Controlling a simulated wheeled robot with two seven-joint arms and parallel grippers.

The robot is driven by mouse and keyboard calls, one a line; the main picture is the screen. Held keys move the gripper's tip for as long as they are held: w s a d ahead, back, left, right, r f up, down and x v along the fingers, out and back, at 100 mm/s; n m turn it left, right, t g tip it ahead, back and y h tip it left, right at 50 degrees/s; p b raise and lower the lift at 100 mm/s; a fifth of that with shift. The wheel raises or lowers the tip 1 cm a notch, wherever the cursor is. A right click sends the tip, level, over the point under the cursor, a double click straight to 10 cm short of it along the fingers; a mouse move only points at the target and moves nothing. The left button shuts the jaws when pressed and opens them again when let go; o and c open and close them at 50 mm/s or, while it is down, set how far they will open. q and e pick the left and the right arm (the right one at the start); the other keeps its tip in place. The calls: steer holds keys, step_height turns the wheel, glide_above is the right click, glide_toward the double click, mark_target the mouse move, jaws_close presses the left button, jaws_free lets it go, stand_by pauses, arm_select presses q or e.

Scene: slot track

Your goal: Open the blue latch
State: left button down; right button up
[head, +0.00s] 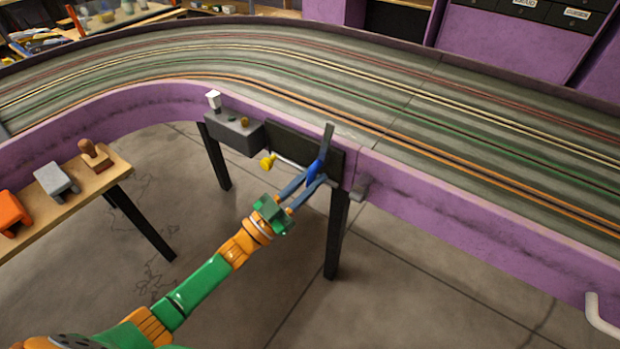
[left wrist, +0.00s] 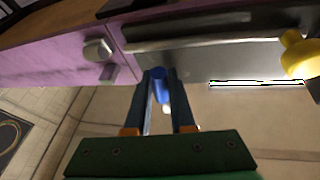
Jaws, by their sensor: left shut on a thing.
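The blue latch (head: 314,167) is a small blue handle on the dark plate (head: 288,143) fixed to the purple side wall of the track. In the left wrist view the blue latch (left wrist: 160,86) sits between the two fingertips. My left gripper (head: 308,185) reaches up to it from below and is shut on it; the fingers also show in the left wrist view (left wrist: 162,88). The fingers hide part of the latch. My right gripper is not in view.
A yellow knob (head: 267,161) on a rod sticks out left of the latch. A grey box (head: 233,132) is mounted further left. A dark leg (head: 337,235) stands below the plate. A wooden shelf (head: 112,177) with an orange block (head: 12,212) is at left.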

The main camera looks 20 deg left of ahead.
arm_select(q)
steer(key=c, duration=0.8)
jaws_free()
steer(key=shift+o, duration=0.2)
steer(key=v, duration=0.7)
